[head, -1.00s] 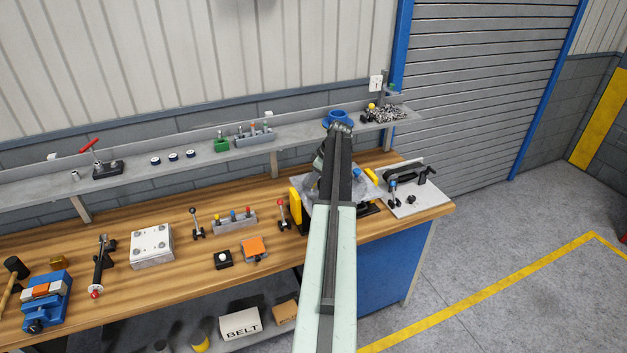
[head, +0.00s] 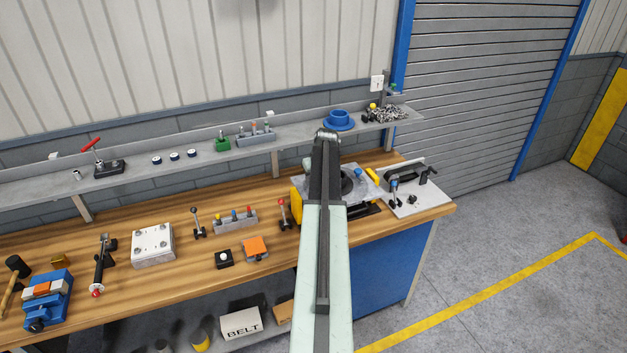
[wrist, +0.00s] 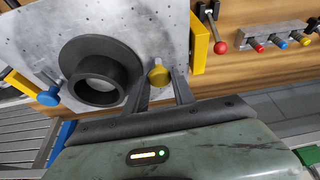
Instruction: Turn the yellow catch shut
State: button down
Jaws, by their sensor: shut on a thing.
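The yellow catch (wrist: 159,74) is a round knob at the lower edge of a grey metal plate (wrist: 130,22), just right of a thick black ring (wrist: 100,78). My gripper (wrist: 161,79) has one finger on each side of the catch and is shut on it. A blue catch (wrist: 49,95) sits on the far side of the ring. In the head view, the plate (head: 371,186) lies at the right part of the bench, and my arm hides the yellow catch and the gripper.
Yellow blocks (wrist: 198,45) flank the plate. A red-knobbed lever (head: 282,212) and a grey block with coloured knobs (head: 236,222) stand left of it. A grey base with a black clamp (head: 415,199) is at right. A shelf (head: 295,138) runs behind, holding a blue flanged ring (head: 339,120).

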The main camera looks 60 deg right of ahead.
jog(key=m, duration=0.2)
jog(key=m+g+h, duration=0.1)
jog(key=m, duration=0.1)
jog(key=shift+w+a+m, duration=0.15)
jog(key=shift+a+m, duration=0.05)
jog(key=shift+m, duration=0.1)
jog(key=shift+w+a+m+g+h, duration=0.15)
jog(key=shift+m+g, duration=0.4)
jog(key=shift+m, duration=0.65)
jog(key=shift+w+d+m+g+h, duration=0.1)
jog(key=shift+m+g+h, duration=0.15)
jog(key=shift+m+g, duration=0.65)
jog(key=shift+m+t, duration=0.35)
jog(key=shift+m, duration=0.05)
jog(key=c, duration=1.1)
grip_release()
jog(key=shift+o, duration=0.2)
jog(key=shift+s, duration=0.1)
jog(key=p+v, duration=0.7)
jog(key=shift+a+r, duration=0.2)
jog(key=shift+r, duration=0.15)
